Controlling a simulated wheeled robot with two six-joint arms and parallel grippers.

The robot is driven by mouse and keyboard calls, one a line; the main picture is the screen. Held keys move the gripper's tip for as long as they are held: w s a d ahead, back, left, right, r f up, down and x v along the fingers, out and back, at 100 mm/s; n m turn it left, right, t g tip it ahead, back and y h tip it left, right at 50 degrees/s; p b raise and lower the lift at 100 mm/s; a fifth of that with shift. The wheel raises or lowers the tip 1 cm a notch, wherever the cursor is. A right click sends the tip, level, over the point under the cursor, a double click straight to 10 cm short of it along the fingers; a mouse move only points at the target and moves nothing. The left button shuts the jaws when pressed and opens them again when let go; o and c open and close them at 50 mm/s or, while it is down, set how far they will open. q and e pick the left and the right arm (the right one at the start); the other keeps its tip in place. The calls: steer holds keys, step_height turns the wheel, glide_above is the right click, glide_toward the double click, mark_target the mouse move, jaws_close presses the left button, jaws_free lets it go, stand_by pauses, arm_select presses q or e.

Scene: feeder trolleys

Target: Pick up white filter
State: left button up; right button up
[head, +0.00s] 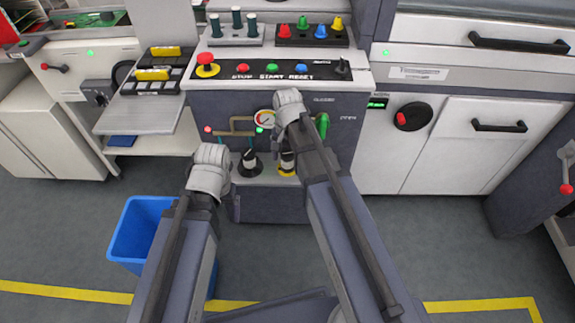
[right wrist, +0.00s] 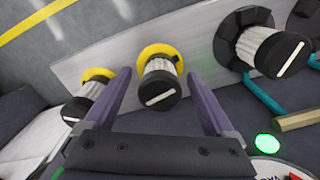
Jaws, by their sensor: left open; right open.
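A white pleated filter (right wrist: 160,68) with a black cap and yellow collar shows in the right wrist view, between the fingertips of my right gripper (right wrist: 157,76). The gripper is open, with a gap on both sides. A second yellow-collared filter (right wrist: 88,98) is beyond the left finger, which partly hides it. A third white filter (right wrist: 258,43) has a black collar and stands to the right. In the head view a black-collared filter (head: 250,160) shows, and my right arm covers much of the others. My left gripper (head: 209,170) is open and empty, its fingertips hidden.
The control panel (head: 270,71) with buttons and a gauge (head: 264,119) is above the filters. A green lamp (right wrist: 268,142) and pipes lie close to my right gripper. A blue bin (head: 128,235) stands on the floor at left. A grey shelf (head: 140,115) juts out beside the machine.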

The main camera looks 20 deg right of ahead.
mark_target(287, 153)
steer(key=shift+r, duration=0.1)
jaws_close()
stand_by(0.6)
arm_select(q)
steer(key=shift+r, duration=0.25)
arm_select(e)
steer(key=shift+r, duration=0.15)
arm_select(q)
step_height(287, 153, up, 18)
steer(key=p, duration=1.8)
steer(key=shift+f, duration=0.2)
arm_select(e)
step_height(287, 153, up, 18)
steer(key=shift+f, duration=0.25)
